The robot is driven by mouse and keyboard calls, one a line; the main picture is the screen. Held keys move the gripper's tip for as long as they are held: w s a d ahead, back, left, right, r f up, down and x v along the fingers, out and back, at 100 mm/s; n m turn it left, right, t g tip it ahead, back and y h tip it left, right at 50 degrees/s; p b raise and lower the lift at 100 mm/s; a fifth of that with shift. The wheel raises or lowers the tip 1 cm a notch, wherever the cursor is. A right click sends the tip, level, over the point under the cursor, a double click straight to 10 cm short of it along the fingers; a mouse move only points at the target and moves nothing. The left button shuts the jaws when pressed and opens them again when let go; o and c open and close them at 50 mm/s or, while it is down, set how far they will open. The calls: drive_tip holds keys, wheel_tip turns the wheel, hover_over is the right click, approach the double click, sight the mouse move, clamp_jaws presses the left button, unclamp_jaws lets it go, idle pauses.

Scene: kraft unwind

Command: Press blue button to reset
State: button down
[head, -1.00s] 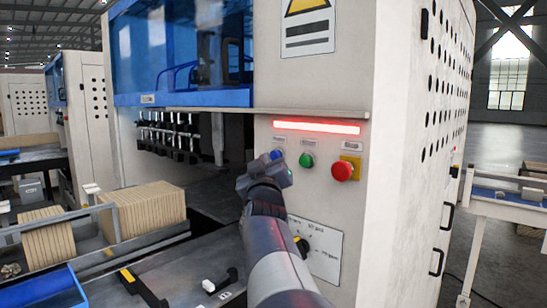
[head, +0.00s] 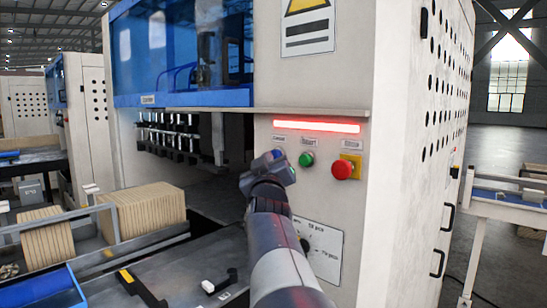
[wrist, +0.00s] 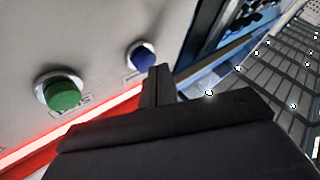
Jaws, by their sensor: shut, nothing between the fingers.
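The blue button (head: 278,153) is on the machine's light front panel, left of the green button, and is partly hidden behind my gripper in the head view. My gripper (head: 272,163) is shut and empty, right in front of the blue button. The shut fingers (wrist: 160,75) appear beside the button's right lower edge in the wrist view. I cannot tell whether they touch it.
A green button (head: 306,160) and a red emergency knob on a yellow plate (head: 343,168) sit to the right. A red light bar (head: 317,127) glows above them. A dial plate (head: 322,247) is below, partly behind my arm. Brown cardboard stacks (head: 145,210) stand at left.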

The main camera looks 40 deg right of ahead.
drive_tip(key=shift+d+b, duration=0.5)
drive_tip(key=shift+b, duration=0.05)
idle(0.4)
drive_tip(key=shift+a+p, duration=0.8)
drive_tip(key=shift+a, duration=0.15)
drive_tip(key=a+p, duration=0.2)
drive_tip(key=a, duration=0.1)
drive_tip(key=a+p, duration=0.2)
drive_tip(key=shift+s, duration=0.25)
drive_tip(key=shift+d, duration=0.1)
idle(0.5)
